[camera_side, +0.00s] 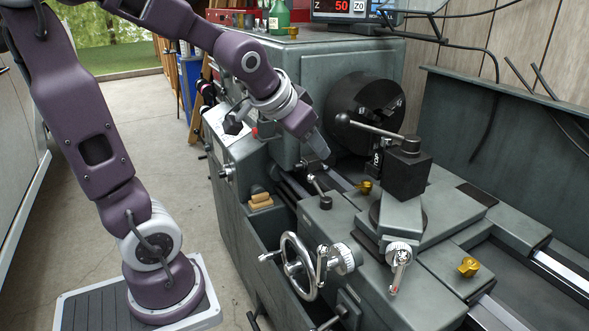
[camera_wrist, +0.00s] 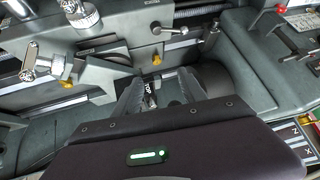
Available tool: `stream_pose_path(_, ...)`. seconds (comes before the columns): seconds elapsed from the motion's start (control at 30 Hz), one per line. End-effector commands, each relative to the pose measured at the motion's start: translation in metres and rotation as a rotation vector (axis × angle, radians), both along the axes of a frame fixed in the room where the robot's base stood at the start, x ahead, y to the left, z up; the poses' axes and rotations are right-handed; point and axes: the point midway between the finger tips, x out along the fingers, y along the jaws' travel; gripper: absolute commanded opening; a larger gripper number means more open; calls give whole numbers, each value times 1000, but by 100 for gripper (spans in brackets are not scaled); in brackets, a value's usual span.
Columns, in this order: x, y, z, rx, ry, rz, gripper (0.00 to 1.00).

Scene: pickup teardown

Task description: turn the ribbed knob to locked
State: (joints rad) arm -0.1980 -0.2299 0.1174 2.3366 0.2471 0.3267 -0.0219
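Brass-coloured knobs show in the side view: one (camera_side: 365,187) beside the tool post, another (camera_side: 467,267) on the front right slide, and a third (camera_side: 293,32) on top of the headstock. In the wrist view a brass knob (camera_wrist: 157,60) is beyond the fingers, and another (camera_wrist: 68,84) is farther left. Ribs and lock markings are too small to read. My gripper (camera_side: 317,146) hangs in front of the chuck, left of and above the knob by the tool post, touching no knob. In the wrist view my gripper (camera_wrist: 158,88) has its fingers apart, with nothing visibly held.
The black chuck (camera_side: 362,105) is just behind my gripper. The tool post (camera_side: 405,170) with its long lever (camera_side: 362,125) stands to the right. A small lever (camera_side: 322,190) and a handwheel (camera_side: 300,265) are below. The floor (camera_side: 150,120) at left is clear.

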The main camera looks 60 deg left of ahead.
Motion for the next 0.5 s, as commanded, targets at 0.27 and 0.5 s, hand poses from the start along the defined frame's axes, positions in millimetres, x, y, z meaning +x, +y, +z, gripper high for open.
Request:
stream_pose_path(0.27, 114, 196, -129, 230, -122, -38, 49)
stream_pose_path(0.5, 85, 256, -277, 37, -361, -142, 49)
